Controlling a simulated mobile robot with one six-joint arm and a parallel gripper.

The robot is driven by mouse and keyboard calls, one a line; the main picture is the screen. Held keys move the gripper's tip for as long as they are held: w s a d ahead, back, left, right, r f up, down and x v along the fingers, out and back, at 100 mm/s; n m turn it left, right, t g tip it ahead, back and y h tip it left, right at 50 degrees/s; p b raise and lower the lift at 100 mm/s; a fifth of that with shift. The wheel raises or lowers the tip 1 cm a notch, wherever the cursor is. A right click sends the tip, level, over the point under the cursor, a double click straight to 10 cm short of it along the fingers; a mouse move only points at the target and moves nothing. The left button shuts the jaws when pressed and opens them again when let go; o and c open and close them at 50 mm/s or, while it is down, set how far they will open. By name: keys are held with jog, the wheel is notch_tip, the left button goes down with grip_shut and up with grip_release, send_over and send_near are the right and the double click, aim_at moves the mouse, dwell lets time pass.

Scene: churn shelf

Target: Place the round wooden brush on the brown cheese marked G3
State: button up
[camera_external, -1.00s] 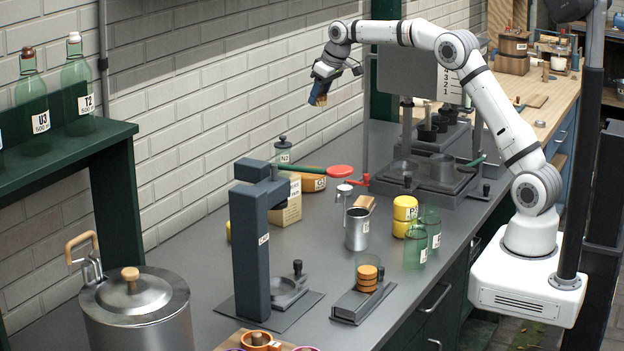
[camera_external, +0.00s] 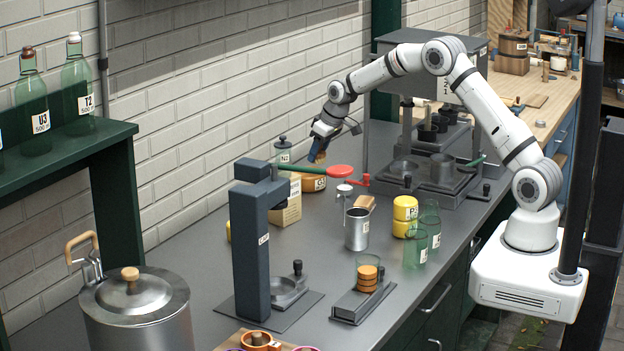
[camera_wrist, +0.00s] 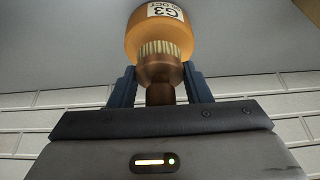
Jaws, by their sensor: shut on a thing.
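My gripper (camera_external: 321,143) is shut on the round wooden brush (camera_external: 318,157). In the wrist view the brush's brown wooden body (camera_wrist: 160,72) sits between my blue fingers (camera_wrist: 160,90), with its pale bristles pointing away from my gripper. The brown cheese (camera_external: 316,184) is a round orange-brown block on the counter by the wall. In the wrist view the cheese (camera_wrist: 150,30) shows its G3 label beyond the bristles. The brush is just above the cheese, and a small gap seems to show in the external view.
A lever press with a red knob (camera_external: 340,171) stands in front of the cheese. A lidded jar (camera_external: 283,156) and a tan box (camera_external: 288,205) are to its left. A metal jug (camera_external: 357,230), yellow tins (camera_external: 404,208) and green glasses (camera_external: 416,248) stand nearer.

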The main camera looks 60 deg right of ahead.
aim_at(319, 162)
jog(key=shift+f+p, duration=0.35)
jog(key=shift+f, duration=1.4)
jog(key=shift+f, duration=0.1)
jog(key=o, duration=1)
